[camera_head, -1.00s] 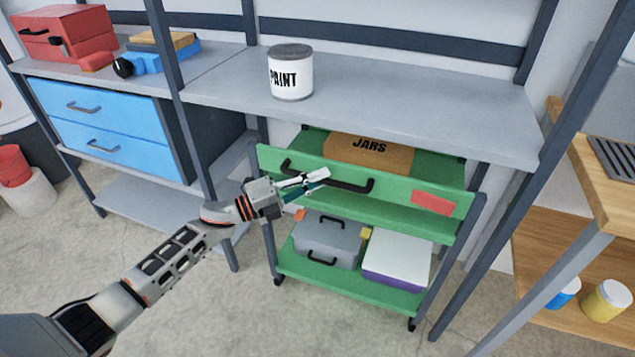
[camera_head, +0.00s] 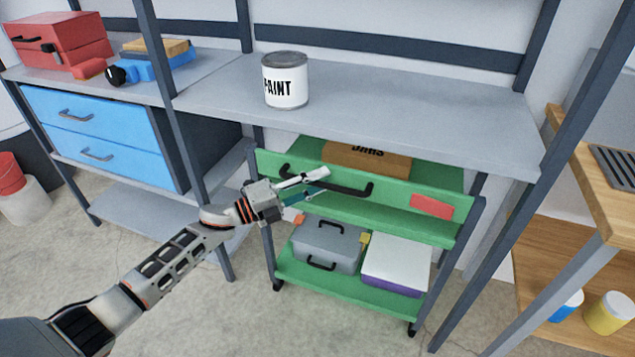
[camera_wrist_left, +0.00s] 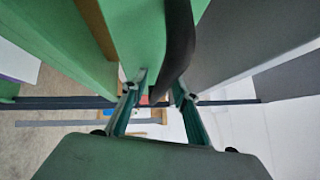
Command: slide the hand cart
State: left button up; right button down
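The green hand cart (camera_head: 283,262) stands partly under a grey workbench, its black bar handle (camera_head: 345,187) on the front panel. A box marked JARS (camera_head: 352,161) lies on its top shelf, the lettering partly cut off by the bench edge. A grey case (camera_head: 327,247) and a white and purple box (camera_head: 396,260) sit on its lower shelf. My left gripper (camera_head: 322,181) is at the left part of the handle. In the left wrist view the fingers (camera_wrist_left: 158,88) are apart with the dark handle (camera_wrist_left: 178,42) between them; firm contact is not clear. My right gripper is out of view.
The workbench (camera_head: 400,115) carries a paint can (camera_head: 286,82). Its dark legs stand on both sides of the cart. Blue drawers (camera_head: 100,135) are at left. A wooden-topped table (camera_head: 600,195) is at right. The floor in front of the cart is clear.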

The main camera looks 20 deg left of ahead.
pick_arm(q)
jog(key=v, duration=1.2)
dwell(0.3)
